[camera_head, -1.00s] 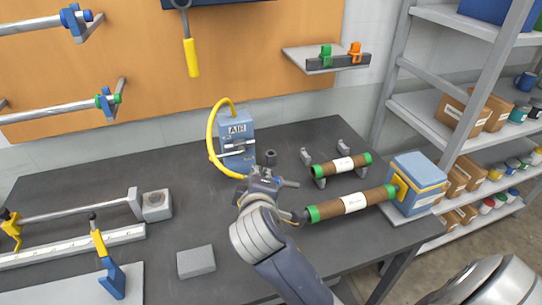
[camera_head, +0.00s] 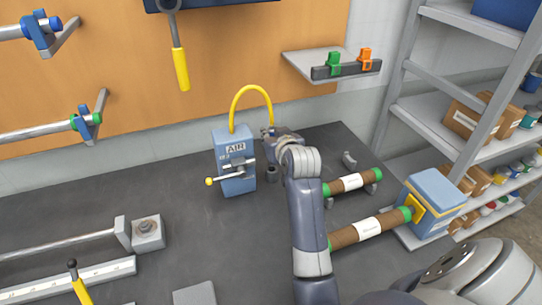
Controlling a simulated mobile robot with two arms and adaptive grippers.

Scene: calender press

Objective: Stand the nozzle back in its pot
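The yellow air hose (camera_head: 252,88) rises from the blue AIR box (camera_head: 235,172) and arcs over to my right gripper (camera_head: 269,133). My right gripper is shut on the nozzle at the hose's end, above the bench near its back edge. The nozzle itself is mostly hidden by the fingers and wrist. A small dark round pot (camera_head: 271,173) stands on the bench just right of the AIR box. It is below my gripper in the picture, close beside my wrist, and apart from the gripper. My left gripper is not in view.
Two brown rolls with green ends, the nearer (camera_head: 370,230) and the farther (camera_head: 352,183), lie right of my arm. A blue box (camera_head: 432,205) stands at the bench's right end. A grey block (camera_head: 148,234) is on the left.

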